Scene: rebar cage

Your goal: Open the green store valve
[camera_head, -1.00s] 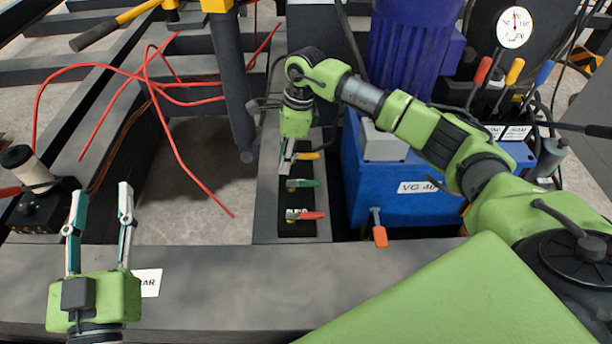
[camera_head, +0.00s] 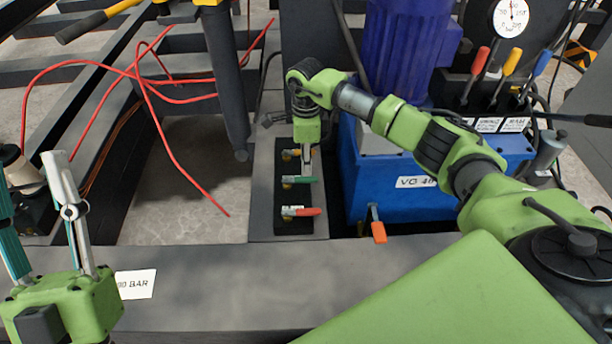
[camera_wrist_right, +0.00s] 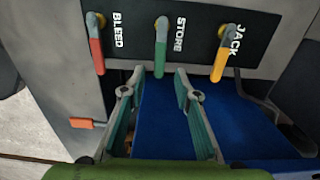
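The green STORE valve handle (camera_head: 298,180) is the middle one on a dark valve panel (camera_head: 290,228). It points right in the head view; in the right wrist view the handle (camera_wrist_right: 160,50) hangs down below its pivot, beside the STORE label. My right gripper (camera_head: 306,165) is over the panel, with its tips close to the green handle. In the right wrist view the gripper (camera_wrist_right: 158,77) is open, its fingertips apart on either side of the green handle's free end. Contact cannot be told. My left gripper (camera_head: 30,165) is open and empty at the lower left.
The red BLEED handle (camera_wrist_right: 96,50) and yellow JACK handle (camera_wrist_right: 222,55) flank the green one closely. A blue pump unit (camera_head: 385,205) with an orange-tipped lever (camera_head: 378,230) stands right of the panel. Red hoses (camera_head: 165,130) lie to the left.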

